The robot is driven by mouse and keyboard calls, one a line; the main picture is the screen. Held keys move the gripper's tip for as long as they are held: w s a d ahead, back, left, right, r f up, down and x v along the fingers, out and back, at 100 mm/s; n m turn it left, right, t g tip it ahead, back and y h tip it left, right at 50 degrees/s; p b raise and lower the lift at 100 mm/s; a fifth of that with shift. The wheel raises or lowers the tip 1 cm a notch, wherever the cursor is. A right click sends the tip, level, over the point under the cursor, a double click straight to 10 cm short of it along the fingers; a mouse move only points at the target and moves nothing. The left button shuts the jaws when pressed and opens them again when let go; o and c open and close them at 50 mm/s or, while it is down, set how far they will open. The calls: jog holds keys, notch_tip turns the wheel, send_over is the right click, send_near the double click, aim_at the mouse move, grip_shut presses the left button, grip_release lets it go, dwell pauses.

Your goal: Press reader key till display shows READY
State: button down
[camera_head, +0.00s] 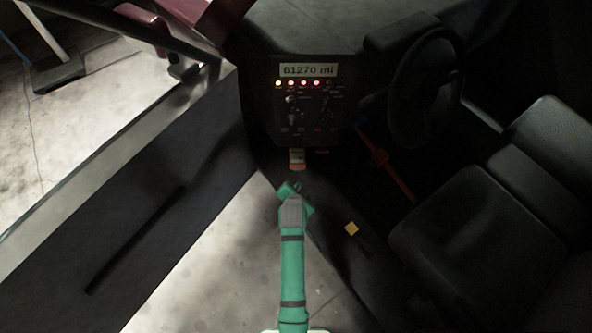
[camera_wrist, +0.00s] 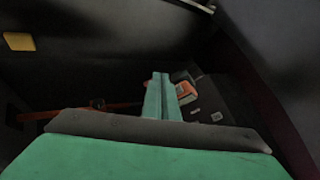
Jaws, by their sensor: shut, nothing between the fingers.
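The reader (camera_head: 296,159), a small pale and orange box, sits below the dash panel in the head view. It also shows in the wrist view (camera_wrist: 187,92), just right of my fingers and partly hidden by them. Its key and any text on its display are too small to make out. My gripper (camera_head: 290,188) is shut and empty, just below the reader in the head view. In the wrist view its green fingers (camera_wrist: 161,76) lie together beside the reader; I cannot tell whether they touch it.
The dash display (camera_head: 308,70) reads 61270 mi, above a row of lit red and yellow lamps (camera_head: 298,83). A steering wheel (camera_head: 425,88), an orange-red lever (camera_head: 385,165) and a seat (camera_head: 480,215) are at right. The open door (camera_head: 130,200) is at left. A yellow square (camera_head: 351,229) lies lower right.

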jog(key=shift+w, duration=1.8)
jog(key=shift+w, duration=0.15)
dwell(0.6)
jog(key=shift+w, duration=0.3)
jog(key=shift+w, duration=0.4)
dwell(0.9)
jog(key=shift+s, duration=0.15)
jog(key=shift+s+r, duration=0.1)
jog(key=shift+s, duration=0.55)
jog(key=shift+s, duration=2.55)
